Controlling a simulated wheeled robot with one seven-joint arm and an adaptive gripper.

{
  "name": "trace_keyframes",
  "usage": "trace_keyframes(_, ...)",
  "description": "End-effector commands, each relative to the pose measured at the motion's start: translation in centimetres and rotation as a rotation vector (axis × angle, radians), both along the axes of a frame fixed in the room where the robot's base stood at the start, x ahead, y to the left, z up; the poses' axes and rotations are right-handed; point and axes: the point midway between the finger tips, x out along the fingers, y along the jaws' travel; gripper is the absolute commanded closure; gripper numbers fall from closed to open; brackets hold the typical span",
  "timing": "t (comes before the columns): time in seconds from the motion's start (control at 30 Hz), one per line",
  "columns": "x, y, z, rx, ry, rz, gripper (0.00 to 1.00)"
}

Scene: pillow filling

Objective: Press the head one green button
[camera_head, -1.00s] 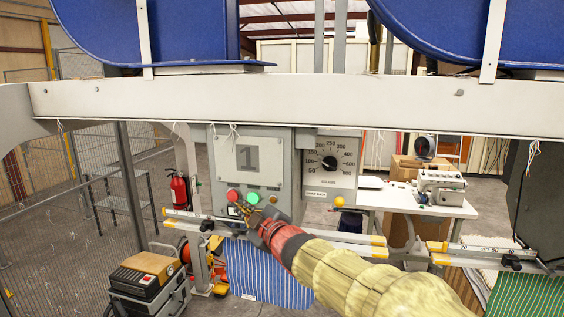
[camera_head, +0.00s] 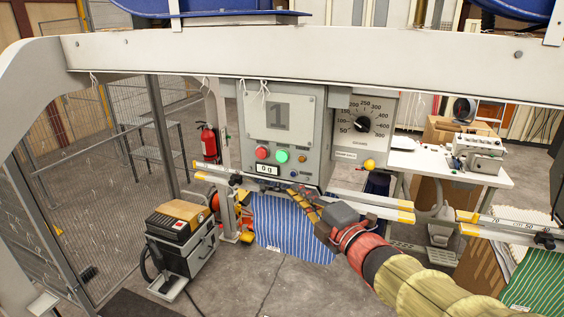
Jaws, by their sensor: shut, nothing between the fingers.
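The head one control box (camera_head: 281,130) is a grey panel marked "1", hanging below the white beam. Its green button (camera_head: 282,156) is lit and sits right of a red button (camera_head: 262,153). A small display (camera_head: 268,169) below them reads 0 g. My gripper (camera_head: 296,190) is shut and empty. It is below and slightly right of the green button, near the panel's lower edge, and apart from the button in the picture. My arm reaches in from the lower right.
A dial gauge (camera_head: 364,126) hangs right of the panel, with a yellow knob (camera_head: 369,165) below. A ruled rail (camera_head: 386,209) runs beneath. Blue striped fabric (camera_head: 290,229) hangs below my gripper. A fire extinguisher (camera_head: 208,143) stands behind at left.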

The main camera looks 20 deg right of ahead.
Motion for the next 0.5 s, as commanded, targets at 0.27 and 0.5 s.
trace_keyframes(0.27, -0.04, 0.33, 0.50, -0.068, -0.035, 0.011, 1.00)
trace_keyframes(0.5, 0.06, 0.33, 0.51, -0.067, -0.034, 0.010, 1.00)
